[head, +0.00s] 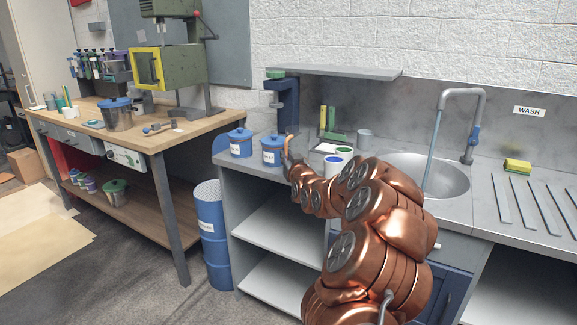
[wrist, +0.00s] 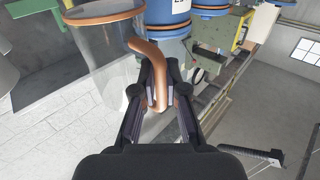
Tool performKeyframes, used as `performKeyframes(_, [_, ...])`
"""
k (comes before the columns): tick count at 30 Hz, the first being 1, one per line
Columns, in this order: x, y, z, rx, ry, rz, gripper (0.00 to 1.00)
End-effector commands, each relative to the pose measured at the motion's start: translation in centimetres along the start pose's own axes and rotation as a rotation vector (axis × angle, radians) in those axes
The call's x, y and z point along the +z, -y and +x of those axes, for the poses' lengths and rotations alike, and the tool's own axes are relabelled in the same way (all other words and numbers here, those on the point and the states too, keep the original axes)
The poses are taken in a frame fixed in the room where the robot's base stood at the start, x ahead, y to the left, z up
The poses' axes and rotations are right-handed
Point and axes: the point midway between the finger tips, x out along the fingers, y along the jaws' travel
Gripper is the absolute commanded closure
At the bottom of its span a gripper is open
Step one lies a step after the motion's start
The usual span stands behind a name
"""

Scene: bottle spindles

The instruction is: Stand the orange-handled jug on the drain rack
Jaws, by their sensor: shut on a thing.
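The orange-handled jug (wrist: 108,62) is see-through, with an orange rim at the top left of the wrist view. My gripper (wrist: 157,92) is shut on its curved orange handle (wrist: 150,50). In the head view my gripper (head: 291,163) is at the counter's left part, close to the blue canisters. A bit of orange (head: 287,143) shows there above it; the jug's clear body is hard to make out. The drain rack (head: 540,207) appears as raised grey slats on the counter right of the sink, with nothing standing on them.
Two blue canisters (head: 272,150), labelled cups (head: 334,164) and a grey cup (head: 365,138) stand left of the sink (head: 440,182). The faucet (head: 470,120) rises behind the basin. A yellow-green sponge (head: 517,166) lies at the rack's back edge. A shelf (head: 340,72) overhangs the counter.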

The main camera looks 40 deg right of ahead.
Motion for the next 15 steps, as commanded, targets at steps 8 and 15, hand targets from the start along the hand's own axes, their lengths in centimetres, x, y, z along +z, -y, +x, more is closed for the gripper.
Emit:
performKeyframes(8, [2.2,-0.4,0.3,0.001,0.003,0.001,1.0])
performKeyframes(15, [3.6,-0.4,0.3,0.002,-0.001,0.0,1.0])
